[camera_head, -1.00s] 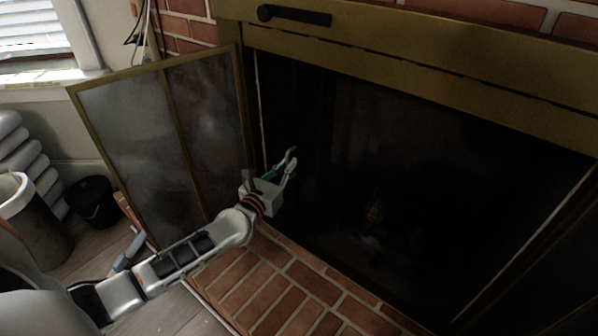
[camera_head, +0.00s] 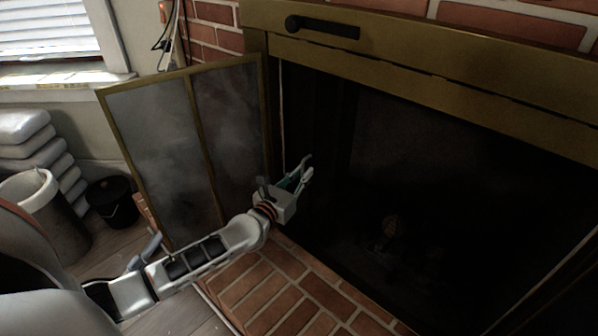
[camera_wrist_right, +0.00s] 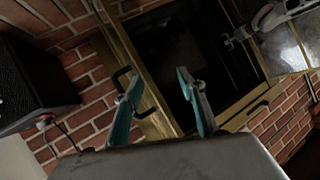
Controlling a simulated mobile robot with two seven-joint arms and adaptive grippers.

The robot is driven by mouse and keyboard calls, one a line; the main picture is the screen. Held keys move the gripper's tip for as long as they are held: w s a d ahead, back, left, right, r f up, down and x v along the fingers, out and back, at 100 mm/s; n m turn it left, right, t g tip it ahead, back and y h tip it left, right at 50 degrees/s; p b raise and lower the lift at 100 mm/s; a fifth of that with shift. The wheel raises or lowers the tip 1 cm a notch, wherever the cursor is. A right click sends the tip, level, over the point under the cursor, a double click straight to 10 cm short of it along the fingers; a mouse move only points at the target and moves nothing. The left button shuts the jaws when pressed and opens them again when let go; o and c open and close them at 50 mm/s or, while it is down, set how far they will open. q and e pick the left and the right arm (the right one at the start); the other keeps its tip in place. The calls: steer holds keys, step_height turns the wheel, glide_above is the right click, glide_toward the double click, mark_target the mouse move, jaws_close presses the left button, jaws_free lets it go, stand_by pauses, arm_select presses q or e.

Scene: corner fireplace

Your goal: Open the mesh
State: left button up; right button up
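The fireplace opening (camera_head: 430,170) is very dark. A slightly lighter dark vertical band (camera_head: 318,120) at its left side may be gathered mesh, but I cannot tell its edges or how far it spreads. My left gripper (camera_head: 309,166) is in front of the left part of the opening, fingers apart. Whether it touches mesh is too dark to tell. It also shows in the right wrist view (camera_wrist_right: 232,42), at the opening's edge. My right gripper (camera_wrist_right: 158,76) is open and empty, its teal-padded fingers apart in front of the brass frame.
A brass-framed glass door (camera_head: 160,140) stands folded out on the left. A black handle (camera_head: 322,27) is on the brass frame. A brick hearth (camera_head: 270,295) lies below. A black bucket (camera_head: 112,205) and a pale bin (camera_head: 45,215) stand at left. A black box (camera_wrist_right: 35,80) is beside the bricks.

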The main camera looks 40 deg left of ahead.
arm_select(q)
steer(key=s+d, duration=0.2)
steer(key=s, duration=0.9)
steer(key=shift+s, duration=0.4)
